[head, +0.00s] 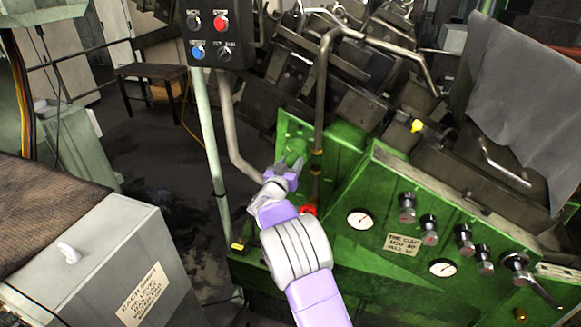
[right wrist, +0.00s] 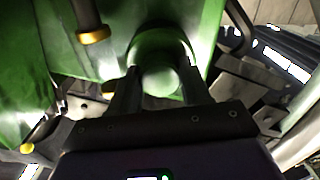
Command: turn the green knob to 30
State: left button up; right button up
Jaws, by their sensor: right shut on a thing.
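The green knob (head: 295,148) is on the upper left of the green machine panel in the head view, partly hidden behind my right gripper (head: 285,167). In the right wrist view the rounded green knob (right wrist: 160,77) sits between the two dark fingers of my right gripper (right wrist: 160,88), one finger on each side. The gripper is shut on it. No scale or number by the knob is readable, so its angle cannot be told. My left gripper is not in view.
The green panel (head: 345,255) carries gauges (head: 361,219) and several metal knobs to the right. A red knob (head: 308,211) is just right of my wrist. A bent pipe (head: 319,110) rises close beside the gripper. A button box (head: 217,33) stands upper left; a grey cabinet (head: 85,265) is lower left.

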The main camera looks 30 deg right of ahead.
jog(key=m+b, duration=0.1)
jog(key=m, duration=0.1)
jog(key=m+b, duration=0.2)
jog(key=shift+f, duration=0.3)
jog(key=shift+m+b, duration=1.15)
jog(key=shift+m, duration=0.35)
jog(key=shift+r, duration=0.1)
jog(key=shift+a, duration=0.1)
jog(key=o, duration=1.1)
jog(key=shift+w, duration=0.15)
jog(key=shift+c, duration=0.2)
jog(key=shift+r, duration=0.1)
jog(key=b+v, duration=0.1)
jog(key=v, duration=0.6)
jog(key=shift+s+a, duration=0.15)
jog(key=shift+s, duration=0.05)
